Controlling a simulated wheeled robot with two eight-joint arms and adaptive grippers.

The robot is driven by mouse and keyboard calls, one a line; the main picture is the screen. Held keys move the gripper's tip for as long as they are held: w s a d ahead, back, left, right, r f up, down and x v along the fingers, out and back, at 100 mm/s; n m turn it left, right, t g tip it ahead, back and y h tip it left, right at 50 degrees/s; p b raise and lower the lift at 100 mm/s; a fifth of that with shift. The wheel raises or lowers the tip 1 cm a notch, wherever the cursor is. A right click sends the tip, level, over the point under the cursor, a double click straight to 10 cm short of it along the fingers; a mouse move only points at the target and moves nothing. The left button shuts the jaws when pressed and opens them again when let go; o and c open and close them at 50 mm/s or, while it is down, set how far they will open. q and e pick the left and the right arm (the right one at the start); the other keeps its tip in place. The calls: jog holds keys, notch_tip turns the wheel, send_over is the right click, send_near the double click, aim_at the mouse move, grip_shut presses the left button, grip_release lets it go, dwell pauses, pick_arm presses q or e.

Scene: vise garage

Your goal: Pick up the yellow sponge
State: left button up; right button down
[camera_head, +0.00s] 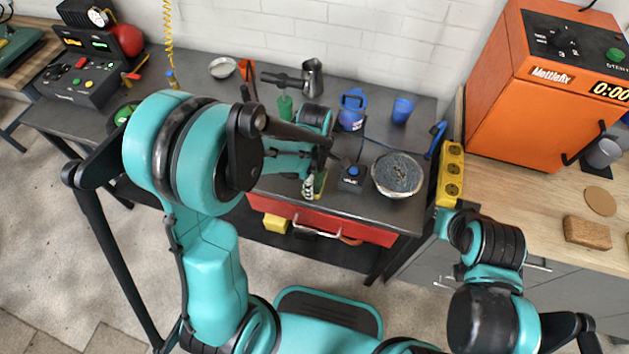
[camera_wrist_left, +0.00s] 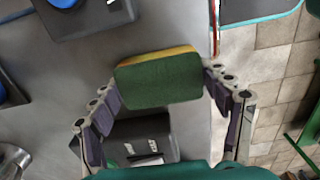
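The sponge (camera_wrist_left: 160,80) shows its dark green face and a yellow edge in the left wrist view. It lies between the fingertips of my left gripper (camera_wrist_left: 160,77), one finger at each short end. The fingertips appear close to or touching the sponge; whether they press on it I cannot tell. In the head view the sponge (camera_head: 320,183) is a small green and yellow patch at the workbench's front edge, partly hidden by my left gripper (camera_head: 311,184). I do not make out my right gripper; only links of my right arm show.
On the grey workbench (camera_head: 330,212), a black box with a blue button (camera_head: 352,174) stands just right of the sponge. A round grey-topped dish (camera_head: 398,175) stands farther right. Blue cups and a metal jug (camera_head: 312,77) are behind. A red drawer (camera_head: 340,224) is below the front edge.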

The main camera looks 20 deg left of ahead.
aim_at(316, 180)
dwell(0.3)
pick_arm(q)
jog(key=shift+r+p, duration=0.3)
jog(key=shift+r, duration=0.2)
jog(key=r, duration=0.1)
jog(key=r+p, duration=0.2)
jog(key=r, duration=0.1)
jog(key=shift+s+d, duration=0.25)
jog(key=shift+d, duration=0.05)
jog(key=s+d+r+p, duration=0.3)
jog(key=s+d+r, duration=0.3)
jog(key=s+d, duration=0.1)
jog(key=shift+d, duration=0.65)
